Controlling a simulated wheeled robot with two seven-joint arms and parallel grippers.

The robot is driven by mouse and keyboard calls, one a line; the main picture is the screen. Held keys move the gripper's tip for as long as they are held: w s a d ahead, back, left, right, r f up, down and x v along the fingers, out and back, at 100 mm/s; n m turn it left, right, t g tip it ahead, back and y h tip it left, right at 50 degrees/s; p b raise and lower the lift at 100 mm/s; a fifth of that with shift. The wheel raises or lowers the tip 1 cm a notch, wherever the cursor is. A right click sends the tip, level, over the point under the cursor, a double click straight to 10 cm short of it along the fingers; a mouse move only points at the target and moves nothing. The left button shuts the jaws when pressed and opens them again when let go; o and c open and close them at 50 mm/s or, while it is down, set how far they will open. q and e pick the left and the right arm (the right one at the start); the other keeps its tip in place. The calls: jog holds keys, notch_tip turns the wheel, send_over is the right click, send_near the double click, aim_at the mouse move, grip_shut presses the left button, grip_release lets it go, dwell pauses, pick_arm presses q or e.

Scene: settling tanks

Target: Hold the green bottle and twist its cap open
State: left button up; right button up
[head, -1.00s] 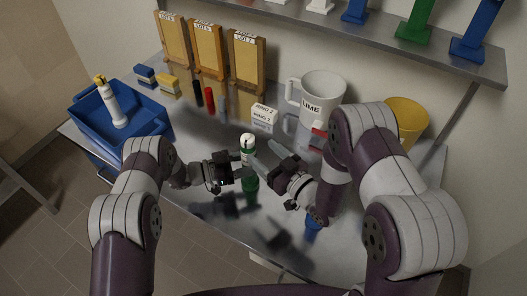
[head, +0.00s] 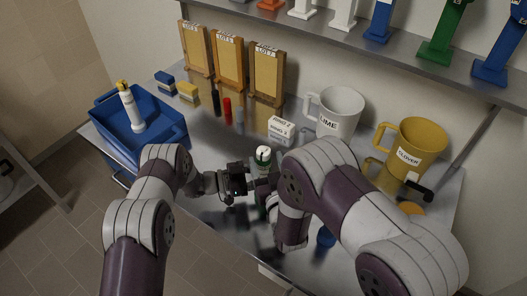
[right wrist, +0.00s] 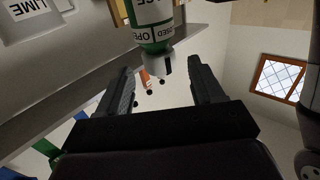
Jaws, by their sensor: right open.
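The green bottle (head: 262,168) with a white cap (head: 263,151) is upright near the middle of the bench in the head view. My left gripper (head: 248,182) is at the bottle's side; its fingertips are partly hidden, so I cannot tell whether they grip it. My right gripper (head: 272,187) is just right of the bottle, largely hidden by my right arm. In the right wrist view its fingers (right wrist: 160,66) are open, with the bottle (right wrist: 152,22) upside down in the picture. The cap (right wrist: 160,66) shows in the gap between the fingertips, apart from both.
A blue crate (head: 165,112) with a white bottle (head: 131,108) is at left. Sponges (head: 187,91), markers (head: 227,110), a small white box (head: 281,127), a LIME jug (head: 342,105) and a yellow jug (head: 420,140) stand behind. A blue object (head: 326,238) lies at front right.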

aim_at(268, 157)
jog(key=x, duration=0.4)
jog(key=shift+w+d, duration=0.1)
jog(key=c, duration=1)
jog(key=shift+o, duration=0.2)
jog(key=n+g+y, duration=0.2)
jog(key=n+y, duration=0.1)
jog(key=y, duration=0.1)
jog(key=shift+w+d+y, duration=0.1)
jog(key=shift+y, duration=0.3)
jog(key=shift+n+g+y, duration=0.5)
jog(key=shift+n+y, duration=0.3)
